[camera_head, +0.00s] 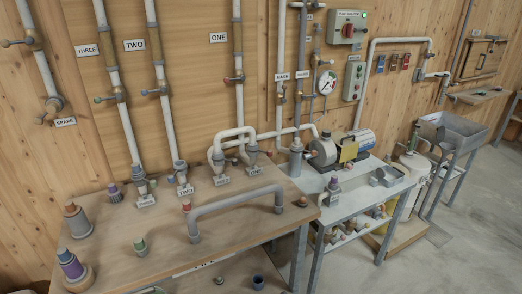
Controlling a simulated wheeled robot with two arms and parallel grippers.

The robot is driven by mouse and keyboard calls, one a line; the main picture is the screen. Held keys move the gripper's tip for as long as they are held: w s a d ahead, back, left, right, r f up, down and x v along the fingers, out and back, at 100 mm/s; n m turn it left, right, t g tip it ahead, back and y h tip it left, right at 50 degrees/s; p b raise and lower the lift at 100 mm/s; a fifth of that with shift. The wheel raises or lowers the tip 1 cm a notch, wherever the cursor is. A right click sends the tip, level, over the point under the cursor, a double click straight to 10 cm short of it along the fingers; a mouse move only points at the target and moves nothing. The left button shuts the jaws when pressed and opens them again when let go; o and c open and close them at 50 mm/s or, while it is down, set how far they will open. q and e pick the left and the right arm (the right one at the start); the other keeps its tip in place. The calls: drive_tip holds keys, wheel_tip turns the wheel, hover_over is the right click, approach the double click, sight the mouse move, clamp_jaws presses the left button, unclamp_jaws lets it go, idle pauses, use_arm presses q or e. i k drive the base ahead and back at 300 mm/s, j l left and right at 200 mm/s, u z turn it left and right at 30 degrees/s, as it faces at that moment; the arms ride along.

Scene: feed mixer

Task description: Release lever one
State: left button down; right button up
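Neither of my grippers shows in the head view.
A wooden bench (130,265) stands below, carrying a grey U-shaped pipe (235,193) and several coloured fittings. Open floor (445,265) lies at right.

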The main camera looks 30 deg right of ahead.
sight(269, 152)
drive_tip(key=l+u, duration=0.2)
drive_tip(key=l, duration=0.45)
drive_tip(key=l+u, duration=0.25)
drive_tip(key=l, duration=0.4)
drive_tip(key=k, duration=0.05)
